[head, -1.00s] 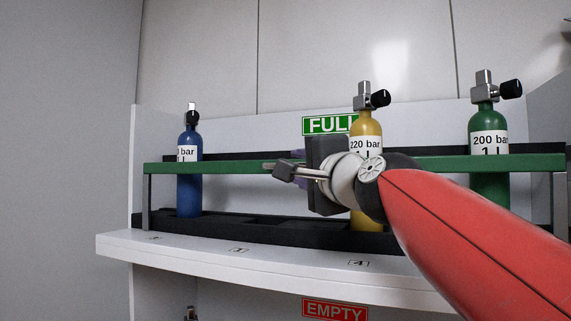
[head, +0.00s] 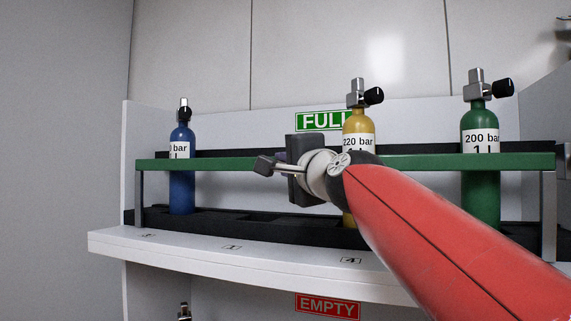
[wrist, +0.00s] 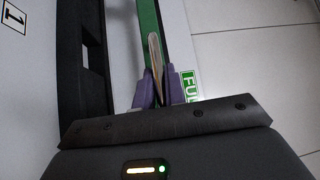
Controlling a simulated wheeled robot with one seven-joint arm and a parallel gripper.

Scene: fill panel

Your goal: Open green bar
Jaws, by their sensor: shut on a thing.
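The green bar (head: 215,164) runs level across the front of the bottle rack, in front of the gas bottles, on a grey post at each end. My gripper (wrist: 158,88) has its two purple fingers closed around the bar, which runs between them in the wrist view (wrist: 150,30). In the head view my gripper's body and wrist hide the fingertips and the middle of the bar. The bar is still across the bottles' fronts.
A blue bottle (head: 181,185) stands at left, a yellow one (head: 358,120) behind my arm, and a green one (head: 480,195) at right. A white numbered shelf edge (head: 200,245) lies below. A FULL sign (head: 318,121) is behind, an EMPTY sign (head: 327,307) below.

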